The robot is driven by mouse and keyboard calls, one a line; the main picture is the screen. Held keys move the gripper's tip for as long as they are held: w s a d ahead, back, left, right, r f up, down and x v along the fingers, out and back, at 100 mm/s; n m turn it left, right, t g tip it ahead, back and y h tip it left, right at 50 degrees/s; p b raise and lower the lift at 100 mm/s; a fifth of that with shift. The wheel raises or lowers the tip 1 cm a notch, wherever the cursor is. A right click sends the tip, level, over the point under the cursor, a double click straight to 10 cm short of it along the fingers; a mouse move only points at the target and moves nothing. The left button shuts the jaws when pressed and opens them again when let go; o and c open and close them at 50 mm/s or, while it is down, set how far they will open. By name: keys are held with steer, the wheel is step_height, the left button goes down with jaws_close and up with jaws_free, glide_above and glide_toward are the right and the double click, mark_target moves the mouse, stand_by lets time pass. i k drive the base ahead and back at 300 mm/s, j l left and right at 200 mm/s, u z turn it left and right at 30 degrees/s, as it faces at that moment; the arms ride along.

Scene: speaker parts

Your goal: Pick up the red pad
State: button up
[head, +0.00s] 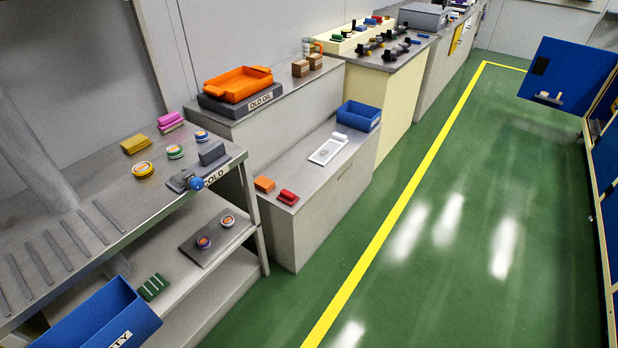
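A small red pad (288,197) lies on the front left corner of the low grey bench (318,190). An orange pad (264,184) lies just to its left, a little apart from it. Nothing covers the red pad. My gripper does not show in the head view.
The steel table (95,232) with tins, pads and a blue bin (98,318) stands at the left. A white sheet (328,149) and blue bin (359,116) sit farther along the bench. The green floor (415,270) is clear; a blue door (572,75) stands open at right.

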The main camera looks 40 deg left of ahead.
mark_target(287, 196)
steer(key=i+l+u, duration=0.1)
steer(key=i+u, duration=0.2)
steer(key=i, duration=0.25)
steer(key=i+l+u, duration=0.3)
steer(key=i, duration=0.2)
steer(key=i+l+u, duration=0.3)
steer(key=i, duration=0.2)
steer(key=i+l+u, duration=0.1)
steer(key=i+u, duration=0.15)
steer(key=u, duration=0.15)
steer(key=i+l+u, duration=0.15)
steer(key=u, duration=0.3)
steer(key=i+l+u, duration=0.25)
steer(key=u, duration=0.15)
steer(key=i+l+u, duration=0.1)
steer(key=l+u, duration=0.3)
steer(key=i+l+u, duration=0.1)
steer(key=l+u, duration=0.15)
steer(key=u, duration=0.15)
steer(key=i+l+u, duration=0.1)
steer(key=l+u, duration=0.25)
steer(key=l, duration=0.2)
steer(key=l+u, duration=0.4)
steer(key=l, duration=0.15)
steer(key=l+u, duration=0.35)
steer(key=l, duration=0.2)
